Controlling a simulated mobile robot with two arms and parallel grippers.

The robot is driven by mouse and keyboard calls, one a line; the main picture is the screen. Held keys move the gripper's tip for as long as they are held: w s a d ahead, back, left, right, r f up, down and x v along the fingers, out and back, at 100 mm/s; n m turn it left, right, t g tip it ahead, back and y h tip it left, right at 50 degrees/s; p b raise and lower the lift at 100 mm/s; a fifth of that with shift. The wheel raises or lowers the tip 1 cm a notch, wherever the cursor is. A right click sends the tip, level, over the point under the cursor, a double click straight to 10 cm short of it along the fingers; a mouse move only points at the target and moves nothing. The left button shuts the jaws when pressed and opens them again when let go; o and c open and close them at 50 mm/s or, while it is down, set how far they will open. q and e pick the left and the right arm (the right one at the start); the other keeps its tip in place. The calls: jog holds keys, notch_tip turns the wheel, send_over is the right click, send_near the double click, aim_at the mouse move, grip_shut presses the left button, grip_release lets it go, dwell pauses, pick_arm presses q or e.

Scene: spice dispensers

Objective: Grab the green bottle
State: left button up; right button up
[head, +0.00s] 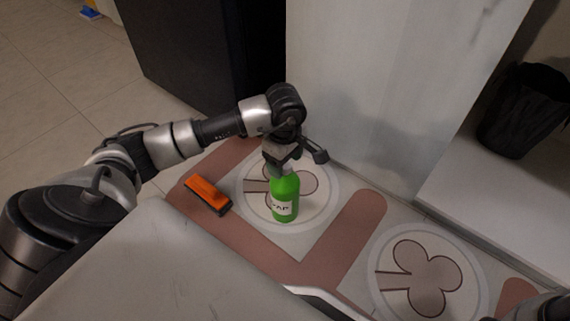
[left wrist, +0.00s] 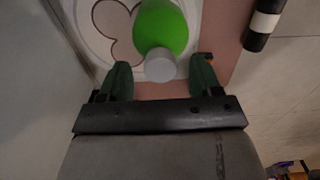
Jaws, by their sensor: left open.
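The green bottle (head: 285,198) stands upright on the patterned floor mat in the head view, with a white label on its front. My left gripper (head: 283,166) is at the bottle's top, coming from behind and above it. In the left wrist view, the green bottle (left wrist: 161,28) with its grey-white cap (left wrist: 160,66) shows between and just beyond the two dark green fingertips of the left gripper (left wrist: 161,80). The fingers are apart, with a gap on each side of the cap. The right gripper's fingers do not show; only a bit of dark arm is at the lower right of the head view.
An orange and black brush-like object (head: 207,194) lies left of the bottle. A pale wall panel (head: 365,90) stands close behind it. A black bin (head: 524,110) is at the right. The mat (head: 345,235) is clear to the bottle's right.

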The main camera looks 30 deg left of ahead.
pick_arm(q)
notch_tip(320, 180, down, 2)
jog(key=shift+f+b, duration=0.1)
jog(key=shift+b, duration=0.3)
jog(key=shift+c, duration=0.3)
grip_shut()
